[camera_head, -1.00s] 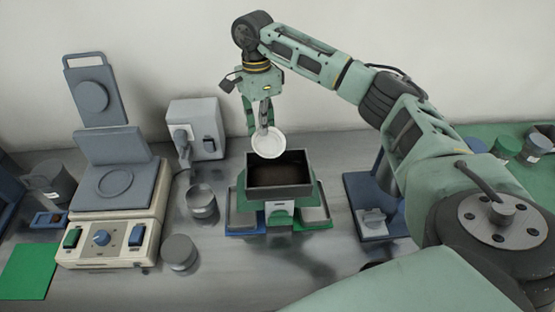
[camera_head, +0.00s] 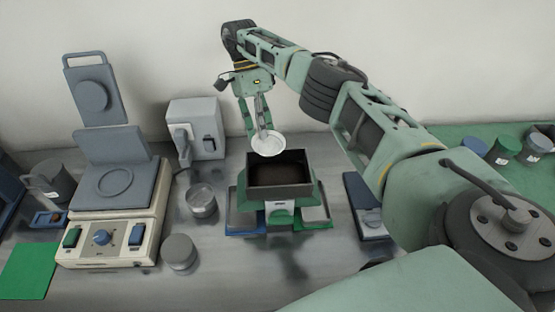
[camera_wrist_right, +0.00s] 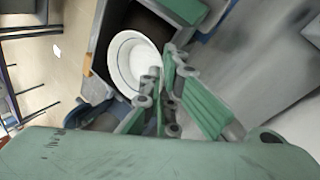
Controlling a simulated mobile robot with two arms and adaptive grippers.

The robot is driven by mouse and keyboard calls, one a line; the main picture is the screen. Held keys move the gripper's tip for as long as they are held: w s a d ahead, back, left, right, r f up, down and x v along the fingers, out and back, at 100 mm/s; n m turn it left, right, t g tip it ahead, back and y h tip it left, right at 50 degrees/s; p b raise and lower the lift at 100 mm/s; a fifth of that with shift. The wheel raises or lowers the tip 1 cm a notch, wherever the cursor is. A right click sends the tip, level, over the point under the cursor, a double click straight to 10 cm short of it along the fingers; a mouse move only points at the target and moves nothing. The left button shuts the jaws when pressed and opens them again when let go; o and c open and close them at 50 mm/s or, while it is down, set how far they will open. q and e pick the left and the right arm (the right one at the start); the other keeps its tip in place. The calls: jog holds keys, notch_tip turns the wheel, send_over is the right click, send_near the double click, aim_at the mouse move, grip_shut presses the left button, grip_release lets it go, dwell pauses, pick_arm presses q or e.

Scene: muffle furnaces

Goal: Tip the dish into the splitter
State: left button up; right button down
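A small white dish (camera_head: 268,144) is held by my right gripper (camera_head: 262,130), whose fingers are shut on its rim. The dish hangs tilted over the back edge of the splitter (camera_head: 306,192), a green box with a dark open hopper on top. The hopper's inside is dark brown; I cannot tell how much material is in it. In the right wrist view the dish (camera_wrist_right: 133,64) looks white and empty, with the fingertips (camera_wrist_right: 160,84) at its rim. My left gripper is not in view.
Trays (camera_head: 243,221) sit under both sides of the splitter. A metal cup (camera_head: 201,200) and a lidded tin (camera_head: 180,253) stand to its left, beside a press-like device (camera_head: 112,228). A blue device (camera_head: 362,200) stands to the right. Several jars (camera_head: 503,150) stand on a green mat at the far right.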

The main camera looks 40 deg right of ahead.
notch_tip(320, 180, up, 5)
jog(key=p, duration=0.4)
dwell(0.3)
